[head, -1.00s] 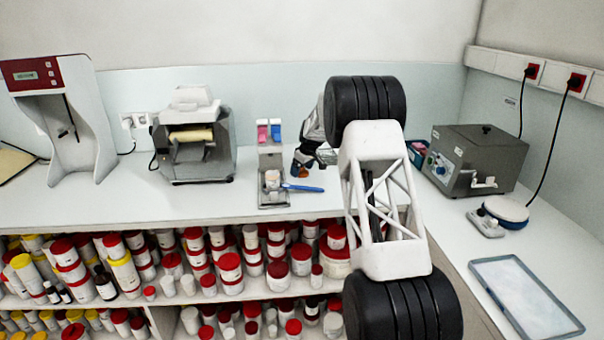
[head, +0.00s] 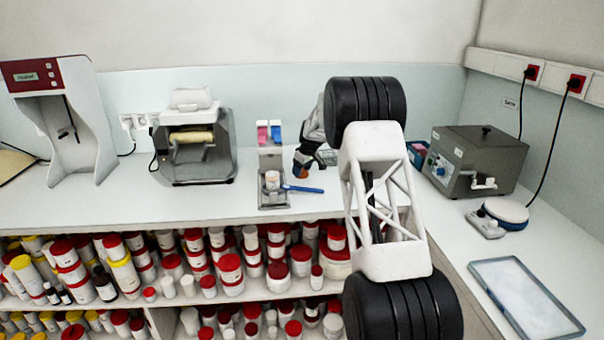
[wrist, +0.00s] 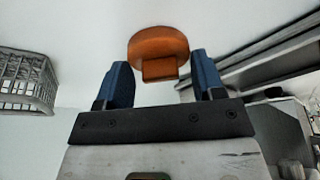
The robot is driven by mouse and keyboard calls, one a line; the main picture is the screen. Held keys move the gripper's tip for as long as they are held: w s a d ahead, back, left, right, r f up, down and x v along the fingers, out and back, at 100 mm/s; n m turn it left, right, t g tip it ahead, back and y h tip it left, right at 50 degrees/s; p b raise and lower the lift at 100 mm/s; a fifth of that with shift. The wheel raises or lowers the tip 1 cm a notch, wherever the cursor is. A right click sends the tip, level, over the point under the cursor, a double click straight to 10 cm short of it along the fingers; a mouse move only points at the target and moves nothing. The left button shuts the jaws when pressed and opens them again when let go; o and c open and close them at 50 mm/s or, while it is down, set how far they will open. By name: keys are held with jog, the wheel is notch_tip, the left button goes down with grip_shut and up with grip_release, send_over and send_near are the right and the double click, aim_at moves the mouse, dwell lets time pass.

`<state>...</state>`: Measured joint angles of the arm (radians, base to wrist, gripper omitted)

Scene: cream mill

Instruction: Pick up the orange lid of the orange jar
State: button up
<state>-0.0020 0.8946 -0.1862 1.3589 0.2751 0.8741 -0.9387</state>
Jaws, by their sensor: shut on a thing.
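In the wrist view an orange lid (wrist: 160,48), a round disc with a square block on its near side, sits between the two blue fingers of my gripper (wrist: 160,82). The fingers are shut on it, and no jar shows under it there. In the head view my gripper (head: 302,162) is small and partly behind my arm, just above the counter, with a spot of orange at its tip.
Left of my gripper, a grey tray (head: 273,205) holds a small pale jar (head: 272,180); a blue-handled tool (head: 304,189) lies beside it. A mill (head: 192,150) stands further left. A grey box machine (head: 473,160) stands right. The counter's front left is clear.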

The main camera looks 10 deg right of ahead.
jog(key=shift+r, duration=4.85)
jog(key=shift+c, duration=0.2)
jog(key=shift+r, duration=0.1)
jog(key=w+a+r+v, duration=0.1)
jog(key=a+v, duration=0.1)
jog(key=v, duration=0.9)
jog(key=w+a+v, duration=0.1)
jog(key=v, duration=1)
jog(key=s+a+f, duration=0.6)
jog(key=a+f, duration=0.1)
jog(key=f, duration=0.1)
jog(key=s+a+f, duration=0.6)
jog(key=a+f, duration=0.1)
jog(key=f, duration=0.2)
jog(key=shift+f, duration=0.3)
jog(key=shift+f, duration=0.15)
jog(key=shift+f, duration=2.05)
